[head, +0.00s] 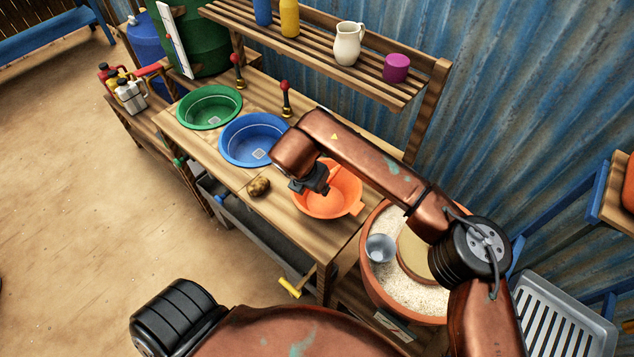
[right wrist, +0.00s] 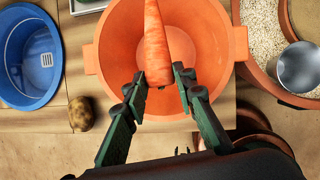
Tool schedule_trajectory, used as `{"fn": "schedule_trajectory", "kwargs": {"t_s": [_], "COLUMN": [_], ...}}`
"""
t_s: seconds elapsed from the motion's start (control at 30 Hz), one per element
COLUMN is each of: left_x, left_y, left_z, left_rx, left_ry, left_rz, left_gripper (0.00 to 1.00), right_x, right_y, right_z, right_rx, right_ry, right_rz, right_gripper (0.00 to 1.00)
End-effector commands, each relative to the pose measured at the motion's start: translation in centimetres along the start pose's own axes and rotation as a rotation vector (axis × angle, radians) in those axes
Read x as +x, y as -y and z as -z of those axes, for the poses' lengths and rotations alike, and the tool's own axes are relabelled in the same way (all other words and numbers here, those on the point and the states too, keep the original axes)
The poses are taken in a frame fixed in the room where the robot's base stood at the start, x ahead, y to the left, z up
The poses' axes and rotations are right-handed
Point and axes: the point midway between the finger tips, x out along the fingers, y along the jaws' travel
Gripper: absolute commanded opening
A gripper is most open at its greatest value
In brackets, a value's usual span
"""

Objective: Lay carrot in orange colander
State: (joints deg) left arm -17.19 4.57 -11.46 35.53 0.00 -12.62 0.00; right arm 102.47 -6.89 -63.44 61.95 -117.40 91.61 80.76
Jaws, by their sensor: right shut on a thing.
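The orange colander (head: 347,205) sits on the wooden counter, right of the blue basin; it also fills the middle of the right wrist view (right wrist: 105,50). My right gripper (head: 318,188) reaches in over the colander. In the right wrist view, my right gripper (right wrist: 160,82) is shut on the carrot (right wrist: 157,45) near one end. The carrot extends away from the fingers over the colander's bowl. I cannot tell whether it touches the colander. In the head view the carrot is largely hidden by the gripper and blends with the colander. My left gripper is out of view.
A potato (head: 258,187) lies left of the colander. Blue (head: 232,158) and green (head: 188,117) basins are set in the counter. A clay pot (head: 366,280) of grain with a metal cup (head: 380,248) stands at right. A slatted shelf (head: 300,50) overhangs behind.

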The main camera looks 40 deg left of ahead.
Motion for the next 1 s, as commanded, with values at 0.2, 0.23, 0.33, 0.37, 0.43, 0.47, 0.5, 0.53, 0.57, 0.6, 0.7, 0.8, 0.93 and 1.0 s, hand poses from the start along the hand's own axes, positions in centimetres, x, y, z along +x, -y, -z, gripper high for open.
{"fn": "schedule_trajectory", "kwargs": {"t_s": [0.2, 0.23, 0.33, 0.37, 0.43, 0.47, 0.5, 0.53, 0.57, 0.6, 0.7, 0.8, 0.93, 1.0], "left_x": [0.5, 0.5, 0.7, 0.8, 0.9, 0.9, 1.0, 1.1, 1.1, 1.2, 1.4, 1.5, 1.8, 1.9], "left_y": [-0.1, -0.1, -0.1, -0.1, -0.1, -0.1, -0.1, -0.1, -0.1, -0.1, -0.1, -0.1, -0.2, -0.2], "left_z": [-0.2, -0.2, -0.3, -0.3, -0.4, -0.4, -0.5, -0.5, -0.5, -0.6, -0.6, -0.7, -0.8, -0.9], "left_rx": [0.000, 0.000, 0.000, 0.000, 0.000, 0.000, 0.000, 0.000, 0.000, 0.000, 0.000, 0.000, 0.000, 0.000], "left_ry": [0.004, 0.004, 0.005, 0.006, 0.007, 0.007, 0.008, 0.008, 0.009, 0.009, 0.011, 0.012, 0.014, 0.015], "left_rz": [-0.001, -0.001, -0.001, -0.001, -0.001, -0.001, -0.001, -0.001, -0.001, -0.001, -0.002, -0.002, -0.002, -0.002], "left_gripper": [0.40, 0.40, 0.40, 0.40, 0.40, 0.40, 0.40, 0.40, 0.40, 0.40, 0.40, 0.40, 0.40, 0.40], "right_x": [1.1, 1.2, 1.7, 1.8, 2.1, 2.2, 2.4, 2.5, 2.7, 2.9, 3.3, 3.7, 4.3, 4.6], "right_y": [0.1, 0.1, 0.1, 0.1, 0.1, 0.1, 0.1, 0.1, 0.1, 0.1, 0.1, 0.1, 0.1, 0.2], "right_z": [0.5, 0.5, 0.7, 0.8, 0.9, 0.9, 1.0, 1.1, 1.1, 1.2, 1.4, 1.5, 1.8, 1.9], "right_rx": [0.000, 0.000, 0.000, 0.000, 0.000, 0.000, 0.000, 0.000, 0.000, 0.000, -0.001, -0.001, 0.000, 0.000], "right_ry": [-0.001, -0.001, -0.001, -0.001, -0.001, -0.001, -0.001, -0.001, -0.001, -0.001, -0.001, 0.000, -0.001, -0.001], "right_rz": [0.001, 0.001, 0.001, 0.001, 0.001, 0.001, 0.001, 0.001, 0.001, 0.001, 0.001, 0.001, 0.001, 0.001], "right_gripper": [0.00, 0.00, 0.00, 0.00, 0.00, 0.00, 0.00, 0.00, 0.00, 0.00, 0.00, 0.00, 0.00, 0.00]}}
